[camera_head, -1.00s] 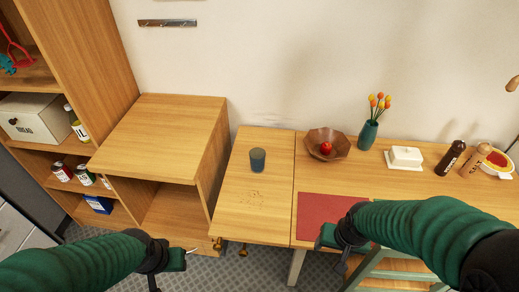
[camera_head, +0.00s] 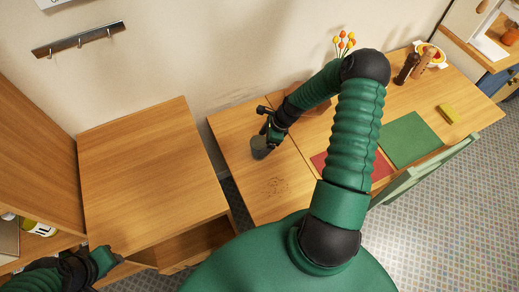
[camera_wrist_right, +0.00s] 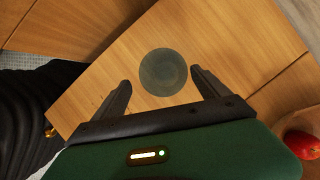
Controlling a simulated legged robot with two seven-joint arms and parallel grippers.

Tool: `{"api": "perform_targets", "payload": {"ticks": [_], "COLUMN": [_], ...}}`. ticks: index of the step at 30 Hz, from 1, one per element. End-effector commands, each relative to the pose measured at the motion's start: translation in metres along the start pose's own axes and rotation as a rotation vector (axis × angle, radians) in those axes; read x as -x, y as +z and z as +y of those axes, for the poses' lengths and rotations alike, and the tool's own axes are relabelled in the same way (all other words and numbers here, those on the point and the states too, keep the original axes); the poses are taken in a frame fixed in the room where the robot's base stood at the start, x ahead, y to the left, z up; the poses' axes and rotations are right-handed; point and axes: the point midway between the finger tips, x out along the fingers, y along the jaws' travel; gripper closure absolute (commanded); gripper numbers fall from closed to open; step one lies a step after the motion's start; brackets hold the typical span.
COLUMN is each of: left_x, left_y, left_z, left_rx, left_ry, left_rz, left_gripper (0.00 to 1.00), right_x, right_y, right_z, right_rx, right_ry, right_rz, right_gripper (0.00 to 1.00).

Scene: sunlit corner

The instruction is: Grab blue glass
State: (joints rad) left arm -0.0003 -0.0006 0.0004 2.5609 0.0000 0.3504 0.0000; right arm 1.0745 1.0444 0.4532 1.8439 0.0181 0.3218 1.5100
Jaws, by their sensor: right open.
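The blue glass (camera_head: 260,148) stands upright near the left end of the wooden table and looks dark grey-blue. In the right wrist view the glass (camera_wrist_right: 163,71) appears from above as a dark round shape. My right gripper (camera_head: 268,130) is open at the glass, partly covering it in the head view. In the wrist view its fingers (camera_wrist_right: 160,84) point to either side of the glass, with gaps on both sides. My left gripper (camera_head: 110,260) is low at the left, by the shelf unit, and its jaw opening cannot be made out.
A red mat (camera_head: 320,162) and a green mat (camera_head: 409,139) lie on the table (camera_head: 232,125). A red apple (camera_wrist_right: 300,144) shows at the wrist view's right edge. Flowers (camera_head: 343,42) and two mills (camera_head: 407,66) stand farther back. A wooden shelf unit (camera_head: 150,170) stands left of the table.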

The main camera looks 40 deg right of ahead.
Motion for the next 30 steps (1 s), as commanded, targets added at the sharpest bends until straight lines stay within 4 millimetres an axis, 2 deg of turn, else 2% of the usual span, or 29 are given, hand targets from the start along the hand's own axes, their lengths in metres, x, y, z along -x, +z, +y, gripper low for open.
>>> {"api": "perform_targets", "payload": {"ticks": [5,12,19,30], "left_x": [0.004,0.012,0.011,0.011], "left_y": [-0.002,-0.003,-0.003,-0.003], "left_z": [0.000,0.000,0.000,0.000], "left_rx": [0.000,0.001,0.001,0.001], "left_ry": [0.000,0.000,0.000,0.000], "left_rz": [0.000,0.001,0.001,0.001], "left_gripper": [0.64,0.64,0.64,0.64], "right_x": [-0.018,-0.057,-0.061,-0.061], "right_y": [0.002,0.002,0.001,0.002], "right_z": [0.001,-0.004,-0.005,-0.004], "right_rx": [0.003,0.002,0.004,0.004], "right_ry": [0.001,-0.002,-0.003,-0.003], "right_rz": [0.001,0.001,0.002,0.002], "right_gripper": [0.15,0.15,0.15,0.62]}}
